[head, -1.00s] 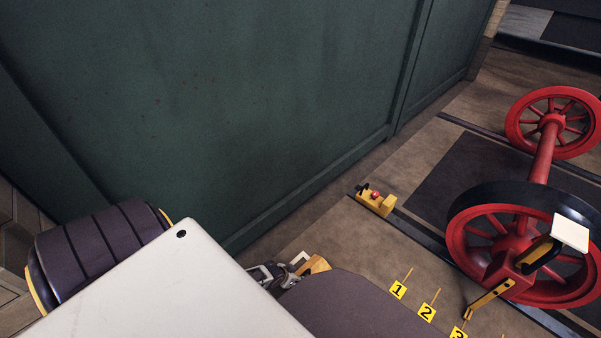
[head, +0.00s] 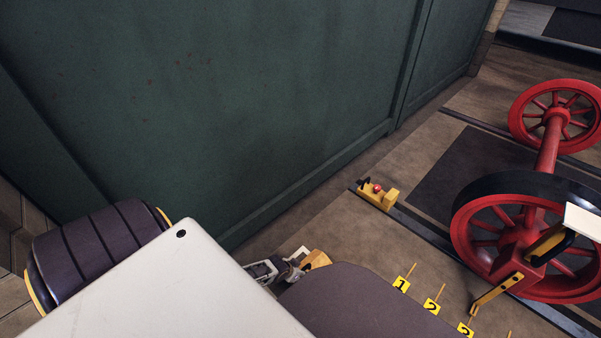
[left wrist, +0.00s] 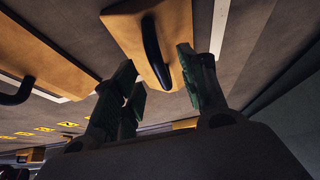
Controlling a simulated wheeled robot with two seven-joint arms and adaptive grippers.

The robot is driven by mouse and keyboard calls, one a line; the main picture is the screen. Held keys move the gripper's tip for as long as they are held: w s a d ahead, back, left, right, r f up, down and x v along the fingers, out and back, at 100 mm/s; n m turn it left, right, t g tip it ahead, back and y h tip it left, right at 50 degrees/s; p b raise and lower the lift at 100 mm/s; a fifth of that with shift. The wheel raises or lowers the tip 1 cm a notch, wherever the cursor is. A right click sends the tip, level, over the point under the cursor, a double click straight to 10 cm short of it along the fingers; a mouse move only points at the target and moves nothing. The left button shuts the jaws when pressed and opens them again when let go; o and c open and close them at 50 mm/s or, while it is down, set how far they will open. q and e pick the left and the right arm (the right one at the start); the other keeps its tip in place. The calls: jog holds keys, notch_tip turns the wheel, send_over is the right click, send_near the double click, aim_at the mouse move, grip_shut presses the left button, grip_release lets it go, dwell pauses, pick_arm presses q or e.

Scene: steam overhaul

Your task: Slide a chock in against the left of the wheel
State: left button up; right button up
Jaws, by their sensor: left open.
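The spoked red wheel (head: 462,240) with a dark rim stands on a rail at the right of the head view. A yellow-orange chock (head: 318,259) lies on the floor left of it, well apart from the wheel. My left gripper (head: 290,266) is at this chock, partly hidden by my arm. In the left wrist view my left gripper (left wrist: 158,62) is open, with its fingers on either side of the chock (left wrist: 122,22) and its black handle (left wrist: 153,50). I cannot tell whether they touch. A second orange block (left wrist: 45,60) with a black handle lies to the left there.
A yellow device (head: 378,195) with a red knob sits by the rail. Numbered yellow floor markers (head: 401,284) lie before the wheel. A yellow bracket (head: 497,292) and a white plate (head: 583,222) are in front of the wheel. A green wall (head: 250,110) bounds the left.

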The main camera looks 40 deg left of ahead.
aim_at(310, 267)
pick_arm(q)
jog(key=shift+w+f+b, duration=0.3)
jog(key=shift+f+b, duration=0.15)
jog(key=shift+f, duration=0.2)
jog(key=shift+w+f+b, duration=0.35)
jog(key=shift+f+b, duration=0.2)
jog(key=shift+f, duration=0.05)
jog(key=shift+c, duration=0.5)
jog(key=c, duration=0.5)
grip_shut()
jog(key=shift+w, duration=0.1)
jog(key=shift+r, duration=0.15)
